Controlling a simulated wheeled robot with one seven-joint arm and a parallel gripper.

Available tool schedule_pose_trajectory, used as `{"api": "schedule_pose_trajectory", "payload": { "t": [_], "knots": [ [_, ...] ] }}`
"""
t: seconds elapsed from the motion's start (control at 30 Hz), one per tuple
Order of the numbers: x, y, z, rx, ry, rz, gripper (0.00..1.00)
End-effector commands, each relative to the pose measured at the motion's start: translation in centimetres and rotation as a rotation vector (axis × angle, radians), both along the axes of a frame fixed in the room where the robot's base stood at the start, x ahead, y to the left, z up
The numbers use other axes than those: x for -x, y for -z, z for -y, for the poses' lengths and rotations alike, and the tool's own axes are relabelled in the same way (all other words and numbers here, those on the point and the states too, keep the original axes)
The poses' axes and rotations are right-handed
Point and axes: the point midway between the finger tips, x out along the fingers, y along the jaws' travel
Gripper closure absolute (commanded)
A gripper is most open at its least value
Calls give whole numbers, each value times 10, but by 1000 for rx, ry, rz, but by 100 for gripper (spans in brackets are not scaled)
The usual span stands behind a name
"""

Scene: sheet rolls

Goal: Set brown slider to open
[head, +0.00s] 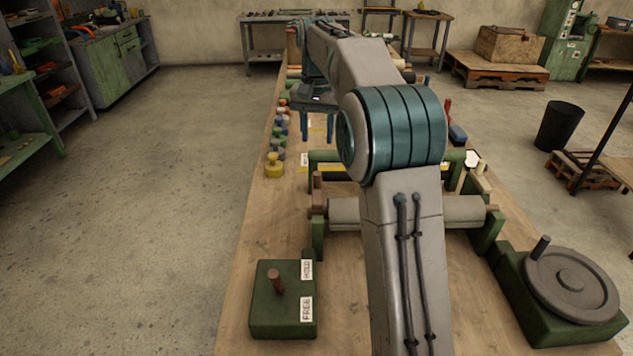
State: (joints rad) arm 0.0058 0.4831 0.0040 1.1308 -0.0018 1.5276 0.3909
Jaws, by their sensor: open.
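My gripper (317,126) is in the far part of the head view, pointing down above the long wooden bench. Its two blue fingers are apart, and I see nothing held between them. I cannot tell for certain which part is the brown slider. A brown upright peg (317,182) stands at the left end of the near roller frame, nearer to me than my gripper. A brown lever (275,281) stands on a green box labelled HOLD and FREE at the front left. No OPEN label is readable. My arm hides much of the bench middle.
A grey roller (345,211) lies across the green frame. A handwheel (572,285) on a green base stands at the front right. Small coloured pieces, including a yellow one (274,166), line the left bench edge. Bare wood (345,290) shows right of the green box.

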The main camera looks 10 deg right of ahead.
Motion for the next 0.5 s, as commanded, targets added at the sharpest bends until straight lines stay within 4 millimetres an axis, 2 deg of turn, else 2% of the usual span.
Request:
{"api": "schedule_pose_trajectory", "payload": {
  "t": [0.17,0.5],
  "knots": [
    [1,24,0,0,0,-4,59],
    [1,96,0,0,-1,-5,59]
  ]
}}
